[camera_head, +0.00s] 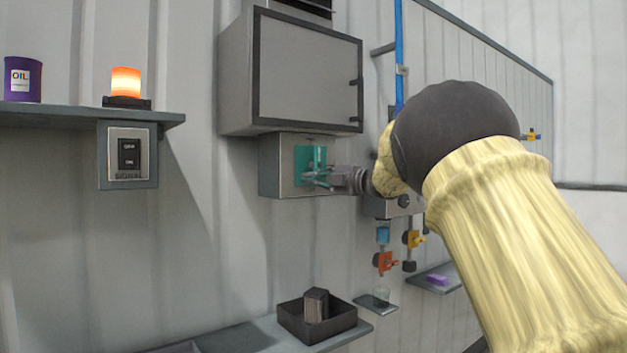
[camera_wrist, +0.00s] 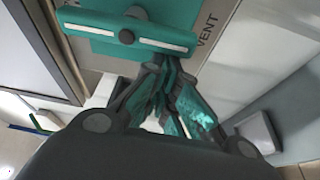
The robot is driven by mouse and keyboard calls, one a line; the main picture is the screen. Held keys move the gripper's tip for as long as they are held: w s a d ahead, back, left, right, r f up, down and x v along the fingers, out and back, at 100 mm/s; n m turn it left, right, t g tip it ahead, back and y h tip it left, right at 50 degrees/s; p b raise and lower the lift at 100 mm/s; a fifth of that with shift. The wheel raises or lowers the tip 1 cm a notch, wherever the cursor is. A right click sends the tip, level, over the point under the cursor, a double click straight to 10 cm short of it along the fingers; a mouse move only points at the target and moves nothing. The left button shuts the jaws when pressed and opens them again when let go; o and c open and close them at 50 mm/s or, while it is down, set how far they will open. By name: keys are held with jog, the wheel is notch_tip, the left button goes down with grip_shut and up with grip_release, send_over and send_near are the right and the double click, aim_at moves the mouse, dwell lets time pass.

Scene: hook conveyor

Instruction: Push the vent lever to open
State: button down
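The vent lever is a teal bar with two white stripes and a dark round pivot, on a teal plate; it shows at the top left of the wrist view (camera_wrist: 127,37). The word VENT is printed beside it. In the head view the teal plate (camera_head: 301,156) is on a grey box under a wall cabinet. My gripper (camera_head: 314,180) is in front of the lower part of the plate. In the wrist view its fingertips (camera_wrist: 167,76) meet just below the bar. I see nothing held between them. I cannot tell whether they touch the lever.
The grey cabinet (camera_head: 305,70) juts out just above the vent box (camera_head: 275,170). To the left are a SIGNAL switch box (camera_head: 128,172) and a shelf (camera_head: 70,114) with a lit orange lamp (camera_head: 126,82). Valves (camera_head: 385,262) hang below right. A dark bin (camera_head: 333,333) stands lower down.

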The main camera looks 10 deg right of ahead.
jog(key=shift+f, duration=0.1)
dwell(0.3)
jog(key=s+d+b, duration=0.3)
jog(key=s+d, duration=0.1)
jog(key=s, duration=0.4)
jog(key=shift+s+d+b, duration=0.2)
jog(key=shift+b, duration=0.15)
jog(key=shift+a, duration=0.1)
